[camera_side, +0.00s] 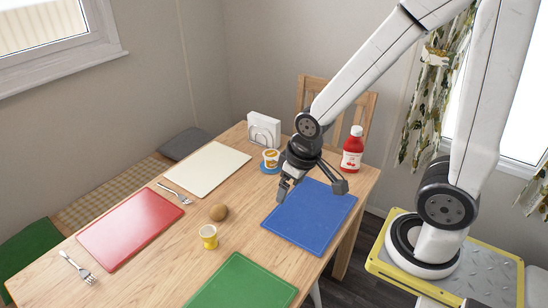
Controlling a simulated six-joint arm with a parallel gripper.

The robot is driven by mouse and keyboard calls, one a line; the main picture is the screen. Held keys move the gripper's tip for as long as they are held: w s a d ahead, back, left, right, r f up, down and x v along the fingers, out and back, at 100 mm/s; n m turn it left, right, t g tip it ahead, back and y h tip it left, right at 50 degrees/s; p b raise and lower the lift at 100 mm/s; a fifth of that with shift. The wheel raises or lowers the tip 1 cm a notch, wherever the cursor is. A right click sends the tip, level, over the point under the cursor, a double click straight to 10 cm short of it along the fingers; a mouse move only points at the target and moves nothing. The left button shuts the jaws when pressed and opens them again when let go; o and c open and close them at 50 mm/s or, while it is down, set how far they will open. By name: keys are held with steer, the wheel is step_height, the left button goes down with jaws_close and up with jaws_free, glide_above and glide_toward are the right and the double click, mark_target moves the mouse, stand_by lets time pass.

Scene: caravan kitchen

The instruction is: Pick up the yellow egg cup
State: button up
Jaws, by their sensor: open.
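The yellow egg cup (208,237) stands on the bare wood of the table, between the red mat and the green mat, and looks empty. A round brown thing (218,212), perhaps a kiwi or a bread roll, lies just behind it. My gripper (312,190) is open and empty above the blue mat. It is to the right of the egg cup and well apart from it.
A blue mat (318,222), green mat (240,285), red mat (130,228) and cream mat (205,166) lie on the table. Two forks (174,195) lie near the red mat.

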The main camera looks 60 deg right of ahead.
steer(key=shift+f, duration=0.1)
steer(key=a+f+m+g+y, duration=0.5)
steer(key=a+f+m+y, duration=0.1)
steer(key=f+m, duration=0.15)
steer(key=m+t+y, duration=0.9)
steer(key=m, duration=0.6)
glide_above(210, 238)
steer(key=s, duration=0.7)
step_height(210, 238, down, 9)
steer(key=w+d+f+m+t+h, duration=0.1)
steer(key=f+m+t, duration=0.1)
steer(key=w+d+f+m+t+h, duration=0.1)
steer(key=d+f+m+t, duration=0.1)
steer(key=w+d+f+m+t+h, duration=0.1)
steer(key=d+f+m+t, duration=0.1)
steer(key=t, duration=0.1)
steer(key=shift+f+m+h, duration=0.35)
steer(key=shift+h, duration=0.05)
steer(key=shift+w+d+f+m+t+h, duration=0.1)
steer(key=shift+d+f+m+t+h, duration=0.2)
steer(key=shift+d+t, duration=0.15)
steer(key=shift+x, duration=1.35)
steer(key=shift+a, duration=0.1)
